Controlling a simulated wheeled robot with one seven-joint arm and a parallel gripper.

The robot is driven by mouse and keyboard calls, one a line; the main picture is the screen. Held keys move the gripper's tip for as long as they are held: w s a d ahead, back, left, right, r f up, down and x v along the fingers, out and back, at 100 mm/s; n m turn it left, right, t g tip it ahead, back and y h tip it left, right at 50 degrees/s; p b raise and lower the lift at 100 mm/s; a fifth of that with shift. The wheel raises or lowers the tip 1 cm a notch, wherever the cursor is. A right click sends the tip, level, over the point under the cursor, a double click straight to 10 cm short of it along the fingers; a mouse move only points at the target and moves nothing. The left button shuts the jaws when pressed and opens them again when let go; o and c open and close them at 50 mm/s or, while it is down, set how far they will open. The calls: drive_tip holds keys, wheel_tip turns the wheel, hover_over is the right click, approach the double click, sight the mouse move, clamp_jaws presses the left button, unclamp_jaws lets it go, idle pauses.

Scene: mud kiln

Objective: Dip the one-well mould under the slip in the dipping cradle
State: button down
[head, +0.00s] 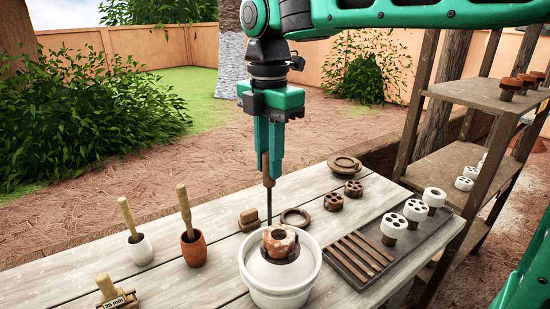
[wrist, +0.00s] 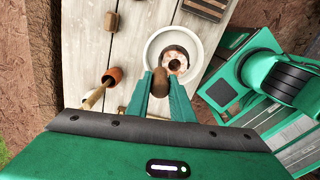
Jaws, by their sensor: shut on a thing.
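My gripper (head: 270,170) is shut on a brown wooden handle (wrist: 160,82). In the head view a thin dark rod (head: 269,205) points straight down from the handle, its lower end appearing just behind the white pot's rim. A reddish-brown mould (head: 281,243) with one hole in its top sits in the white round pot (head: 248,268), seemingly the dipping cradle. It also shows just ahead of the fingers in the wrist view (wrist: 175,64). The mould's top stands above the pale slip. My gripper is above the pot. Whether the rod touches anything is unclear.
A slatted tray (head: 352,262) with several white moulds lies right of the pot. Brown many-holed moulds (head: 333,201) and a ring (head: 296,218) sit behind. A terracotta cup (head: 194,250) and white cup (head: 139,249) with handled tools stand left. Shelves (head: 465,94) rise at right.

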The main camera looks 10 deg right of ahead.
sight(269, 199)
drive_tip(key=shift+f, duration=0.1)
idle(0.4)
drive_tip(key=shift+f, duration=4.7)
drive_tip(key=shift+r, duration=4.7)
